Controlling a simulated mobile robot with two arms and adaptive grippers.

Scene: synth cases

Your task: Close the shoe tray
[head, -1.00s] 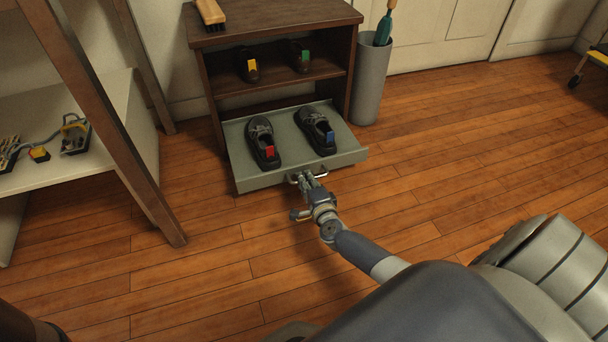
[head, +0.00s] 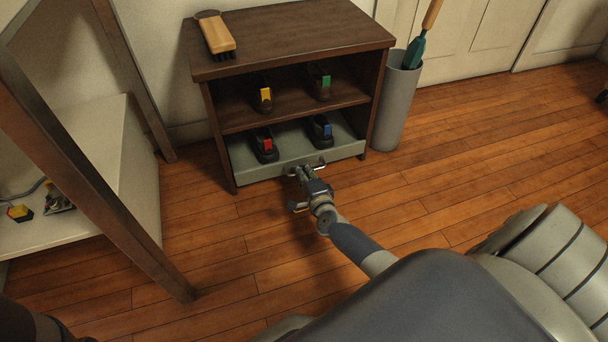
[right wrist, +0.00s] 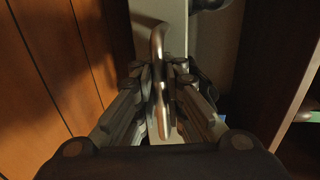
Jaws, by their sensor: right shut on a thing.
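The grey-green shoe tray (head: 275,170) is at the bottom of the dark wooden cabinet (head: 300,35). It is mostly inside, its front panel close to the cabinet's front. Two dark shoes stand in it, one with a red tab (head: 265,148) and one with a blue tab (head: 321,130). My right gripper (head: 303,173) is shut on the metal handle (head: 319,166) at the tray's front. In the right wrist view the curved handle (right wrist: 160,85) runs between the fingers. My left gripper is not in view.
Shoes with yellow (head: 265,95) and green (head: 325,82) tabs stand on the shelf above. A brush (head: 215,35) lies on the cabinet top. A grey bin (head: 396,105) stands right of the cabinet. A wooden post (head: 95,160) slants at left.

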